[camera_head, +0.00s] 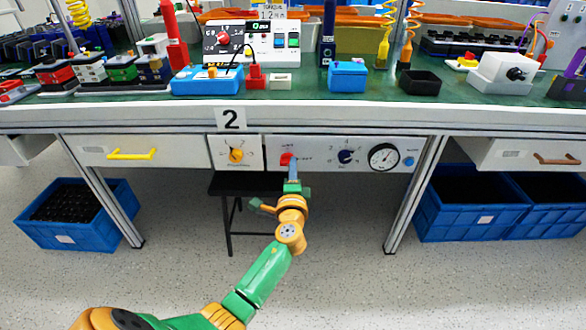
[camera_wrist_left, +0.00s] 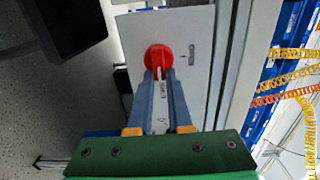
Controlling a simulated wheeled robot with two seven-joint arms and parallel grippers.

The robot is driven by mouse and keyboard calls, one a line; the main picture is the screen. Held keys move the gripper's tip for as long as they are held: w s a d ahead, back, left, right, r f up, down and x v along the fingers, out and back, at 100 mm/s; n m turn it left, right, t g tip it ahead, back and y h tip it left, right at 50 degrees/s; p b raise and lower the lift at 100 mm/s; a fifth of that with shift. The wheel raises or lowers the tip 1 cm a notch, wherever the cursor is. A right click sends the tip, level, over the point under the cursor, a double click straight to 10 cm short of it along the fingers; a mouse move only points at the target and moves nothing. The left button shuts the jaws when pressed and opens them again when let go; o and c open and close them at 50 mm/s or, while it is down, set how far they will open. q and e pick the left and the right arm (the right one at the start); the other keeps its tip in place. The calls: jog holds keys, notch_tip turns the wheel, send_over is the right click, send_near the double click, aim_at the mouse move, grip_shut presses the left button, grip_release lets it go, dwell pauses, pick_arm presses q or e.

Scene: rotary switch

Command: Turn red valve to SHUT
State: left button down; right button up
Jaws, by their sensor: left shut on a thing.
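In the left wrist view the red valve (camera_wrist_left: 158,58) is a round red knob with a raised grip, facing me. My left gripper (camera_head: 292,172) reaches up to it from below. In the left wrist view the grey-blue fingers of my left gripper (camera_wrist_left: 160,74) are closed on the valve's grip, one on each side. The fingers partly cover the valve and its printed labels. I cannot read the valve's setting. My right gripper is not in view.
A yellow knob (camera_head: 236,155) sits on the panel to the left. A black stool (camera_head: 228,184) stands below. Blue crates (camera_head: 80,230) are on the floor at both sides.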

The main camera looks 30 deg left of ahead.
pick_arm(q)
jog(key=c, duration=0.8)
grip_release()
jog(key=shift+c, duration=0.2)
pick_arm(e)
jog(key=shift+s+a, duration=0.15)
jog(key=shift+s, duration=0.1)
pick_arm(q)
jog(key=p+v, duration=0.1)
jog(key=v, duration=0.6)
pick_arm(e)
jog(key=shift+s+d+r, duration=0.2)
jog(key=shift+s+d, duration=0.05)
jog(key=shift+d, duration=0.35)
pick_arm(q)
jog(key=shift+s, duration=0.1)
